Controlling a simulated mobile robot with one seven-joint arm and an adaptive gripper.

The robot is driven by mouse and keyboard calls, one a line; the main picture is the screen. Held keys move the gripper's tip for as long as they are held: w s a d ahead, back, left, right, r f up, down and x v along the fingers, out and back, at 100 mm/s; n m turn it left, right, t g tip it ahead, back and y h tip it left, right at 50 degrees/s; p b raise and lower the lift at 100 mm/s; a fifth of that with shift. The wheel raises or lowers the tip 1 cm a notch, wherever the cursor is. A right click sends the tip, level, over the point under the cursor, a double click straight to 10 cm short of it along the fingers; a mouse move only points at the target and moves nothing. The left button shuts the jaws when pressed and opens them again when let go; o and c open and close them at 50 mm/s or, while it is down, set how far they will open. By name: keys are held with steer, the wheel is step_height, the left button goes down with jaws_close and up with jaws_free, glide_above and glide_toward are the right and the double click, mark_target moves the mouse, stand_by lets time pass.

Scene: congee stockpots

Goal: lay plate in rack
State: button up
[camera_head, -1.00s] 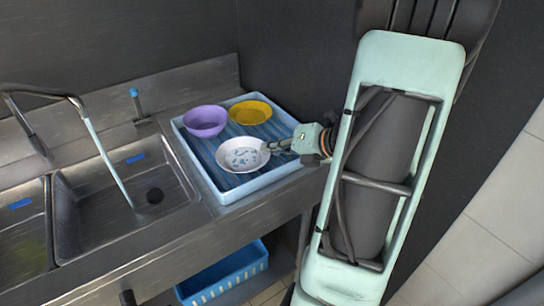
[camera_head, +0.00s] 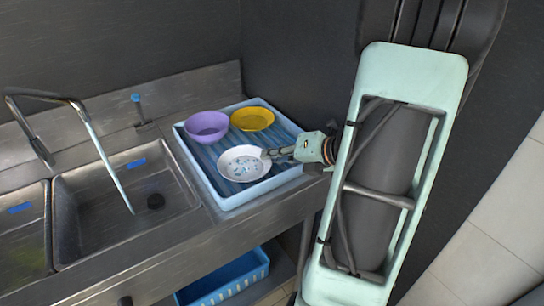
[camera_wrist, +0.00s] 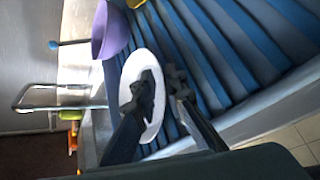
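A white plate (camera_head: 241,167) with small blue marks on its inside rests in the front part of the blue rack tray (camera_head: 236,201). It lies to the front right of a purple bowl (camera_head: 207,126). My gripper (camera_head: 267,154) is at the plate's right rim. In the wrist view, the plate (camera_wrist: 131,72) shows as a tilted white oval. The gripper (camera_wrist: 160,84) has one finger over the plate's inside and the other just outside the rim, with a gap between them. Whether either finger touches the rim is hard to see.
A yellow bowl (camera_head: 252,119) sits at the back of the tray. A steel sink (camera_head: 110,220) with a tap (camera_head: 92,135) lies to the left. A blue crate (camera_head: 232,284) stands below the counter. The tray's right part has bare blue slats.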

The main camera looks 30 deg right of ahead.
steer(key=p+v, duration=0.1)
steer(key=v, duration=0.6)
steer(key=shift+s, duration=0.1)
